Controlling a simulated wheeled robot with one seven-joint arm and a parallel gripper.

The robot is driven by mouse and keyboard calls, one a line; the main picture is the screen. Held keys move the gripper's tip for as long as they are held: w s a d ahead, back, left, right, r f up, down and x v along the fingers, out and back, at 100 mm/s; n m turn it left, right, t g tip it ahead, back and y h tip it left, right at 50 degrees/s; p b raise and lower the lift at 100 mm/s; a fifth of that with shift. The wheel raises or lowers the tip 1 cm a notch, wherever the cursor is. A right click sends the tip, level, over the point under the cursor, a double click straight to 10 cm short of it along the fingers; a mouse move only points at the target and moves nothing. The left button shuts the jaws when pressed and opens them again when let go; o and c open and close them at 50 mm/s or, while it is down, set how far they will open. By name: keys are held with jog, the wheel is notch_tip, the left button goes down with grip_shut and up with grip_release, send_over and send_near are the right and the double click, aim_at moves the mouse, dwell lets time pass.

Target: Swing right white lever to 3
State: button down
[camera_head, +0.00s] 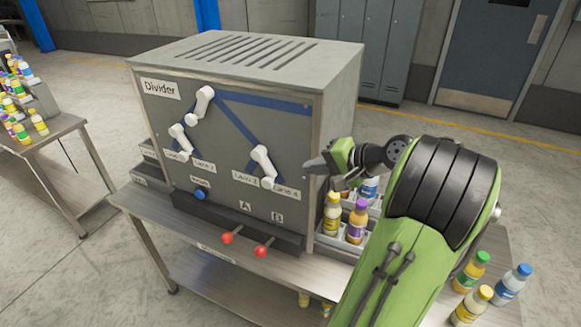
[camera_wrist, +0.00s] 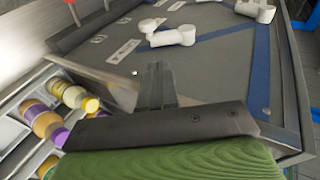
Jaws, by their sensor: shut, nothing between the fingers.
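The right white lever (camera_head: 262,163) sits on the upright grey Divider panel (camera_head: 223,165), its lower end hanging between the Lane 3 label (camera_head: 244,180) and the Lane 4 label (camera_head: 287,191). A white lever also shows in the wrist view (camera_wrist: 172,38), beyond my fingers. My gripper (camera_head: 308,167) is shut and empty, to the right of the right lever, near the panel's right edge. Its dark fingers point toward the panel in the wrist view (camera_wrist: 157,72), with a visible gap to the lever.
Two other white levers (camera_head: 201,103) (camera_head: 180,138) are up and left. A blue knob (camera_head: 200,194) and two red-knobbed levers (camera_head: 227,238) (camera_head: 261,252) are lower. Bottles (camera_head: 332,214) stand in a rack right of the machine. More bottles (camera_head: 471,271) stand at the lower right.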

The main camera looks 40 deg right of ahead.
jog(key=s, duration=0.3)
jog(key=b, duration=0.3)
send_near(272, 184)
jog(key=shift+g, duration=0.3)
jog(key=x, duration=0.7)
jog(key=shift+w+r, duration=0.2)
jog(key=shift+r, duration=0.2)
jog(key=shift+f, duration=0.1)
